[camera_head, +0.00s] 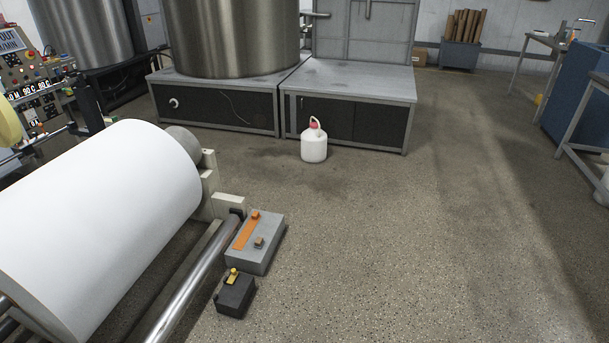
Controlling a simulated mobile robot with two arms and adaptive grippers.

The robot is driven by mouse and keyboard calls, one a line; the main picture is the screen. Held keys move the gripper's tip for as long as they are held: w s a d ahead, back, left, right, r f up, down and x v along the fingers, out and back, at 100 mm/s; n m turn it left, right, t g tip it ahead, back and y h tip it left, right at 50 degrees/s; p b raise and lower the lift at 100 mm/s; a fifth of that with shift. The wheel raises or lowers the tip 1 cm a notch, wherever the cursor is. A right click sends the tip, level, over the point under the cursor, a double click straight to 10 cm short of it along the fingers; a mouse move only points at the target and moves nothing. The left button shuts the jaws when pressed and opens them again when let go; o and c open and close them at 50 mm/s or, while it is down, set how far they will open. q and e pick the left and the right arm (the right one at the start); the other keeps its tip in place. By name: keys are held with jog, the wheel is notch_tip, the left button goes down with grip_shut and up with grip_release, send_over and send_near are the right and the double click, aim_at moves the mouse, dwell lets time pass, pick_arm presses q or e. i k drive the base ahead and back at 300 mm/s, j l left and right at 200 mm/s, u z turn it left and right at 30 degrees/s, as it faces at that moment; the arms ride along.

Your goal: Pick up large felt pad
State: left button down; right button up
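I cannot make out a large felt pad in the head view. Neither of my grippers shows in it, so their distance to any pad cannot be told.
A large white paper roll (105,215) on a machine fills the left. A grey pedal box (262,254) and a dark pedal box (237,294) sit beside it. A white jug (314,146) stands before a metal platform (360,80). Tables (543,40) line the right. Middle floor is clear.

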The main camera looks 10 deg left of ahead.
aim_at(259, 242)
jog(key=i+l, duration=0.1)
jog(key=i, duration=0.45)
jog(key=i+u, duration=0.15)
jog(key=i, duration=0.35)
jog(key=i+l, duration=0.2)
jog(key=i, duration=0.35)
jog(key=j+u, duration=0.05)
